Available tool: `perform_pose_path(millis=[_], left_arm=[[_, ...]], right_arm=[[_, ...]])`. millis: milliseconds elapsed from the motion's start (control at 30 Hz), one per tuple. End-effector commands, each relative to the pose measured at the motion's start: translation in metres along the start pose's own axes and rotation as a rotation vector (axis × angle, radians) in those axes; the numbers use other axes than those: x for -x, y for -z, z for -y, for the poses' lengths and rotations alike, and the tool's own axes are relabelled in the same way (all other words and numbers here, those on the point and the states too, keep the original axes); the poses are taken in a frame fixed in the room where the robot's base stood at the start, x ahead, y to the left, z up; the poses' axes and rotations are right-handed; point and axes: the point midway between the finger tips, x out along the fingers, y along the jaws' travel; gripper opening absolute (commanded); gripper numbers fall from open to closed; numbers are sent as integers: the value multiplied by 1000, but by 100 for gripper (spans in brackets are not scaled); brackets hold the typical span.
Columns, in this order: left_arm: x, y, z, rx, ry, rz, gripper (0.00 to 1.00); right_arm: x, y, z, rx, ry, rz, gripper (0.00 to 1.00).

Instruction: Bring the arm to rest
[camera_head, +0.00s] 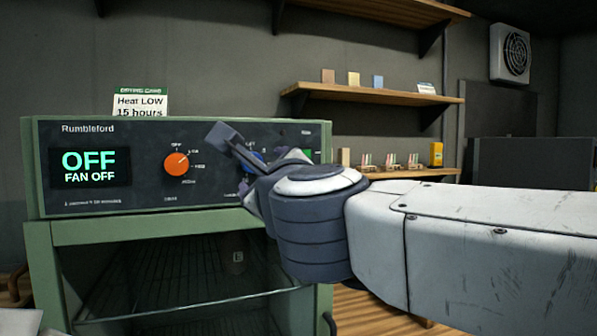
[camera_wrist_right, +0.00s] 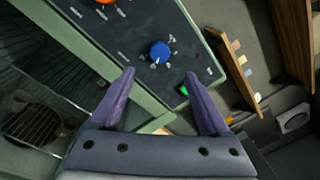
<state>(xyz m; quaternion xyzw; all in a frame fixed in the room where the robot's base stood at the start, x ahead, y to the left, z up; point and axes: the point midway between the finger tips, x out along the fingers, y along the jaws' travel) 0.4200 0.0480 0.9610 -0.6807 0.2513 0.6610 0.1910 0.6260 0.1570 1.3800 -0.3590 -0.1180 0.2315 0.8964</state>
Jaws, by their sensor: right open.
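My right arm reaches in from the right in the head view, its gripper (camera_head: 232,165) in front of the control panel of a green drying cabinet (camera_head: 38,225). In the right wrist view the gripper (camera_wrist_right: 160,88) is open, with nothing between its two fingers. A blue knob (camera_wrist_right: 160,52) shows on the panel beyond the fingertips; in the head view it is partly hidden behind the gripper. An orange knob (camera_head: 176,164) is left of the gripper. The display (camera_head: 90,167) reads "OFF" and "FAN OFF". My left gripper is not in view.
A card (camera_head: 140,104) reading "Heat LOW 15 hours" stands on top of the cabinet. Below the panel the cabinet front shows a wire rack (camera_head: 190,304). Wall shelves (camera_head: 375,94) with small blocks are at the back right. A vent fan (camera_head: 511,53) is on the wall.

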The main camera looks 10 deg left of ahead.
Motion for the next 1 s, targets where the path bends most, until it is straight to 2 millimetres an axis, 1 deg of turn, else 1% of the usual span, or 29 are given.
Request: perform_pose_path(millis=[100,400,467,533,567,667,700,767,800,867,900,967,1000], left_arm=[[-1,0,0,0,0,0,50],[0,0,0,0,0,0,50],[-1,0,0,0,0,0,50],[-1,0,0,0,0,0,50],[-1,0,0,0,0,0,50],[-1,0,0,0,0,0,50],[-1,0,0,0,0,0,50],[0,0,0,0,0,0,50],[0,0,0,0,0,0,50],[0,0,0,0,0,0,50],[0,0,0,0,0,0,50],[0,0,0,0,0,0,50],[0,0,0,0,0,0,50]], right_arm=[[7,0,0,-1,0,-1,80],[7,1,0,4,0,-2,80],[5,7,-1,35,-2,-7,80],[-2,25,-5,130,-13,-24,80],[-6,37,-8,193,-23,-35,80],[-18,94,-21,471,-93,-85,80],[-21,122,-28,596,-140,-107,80],[-21,168,-39,775,-228,-140,80],[-17,198,-47,883,-295,-159,80],[-8,242,-58,1027,-403,-180,80],[1,270,-65,1114,-480,-190,80],[18,312,-75,1227,-605,-199,80],[32,338,-81,1294,-691,-200,80]])
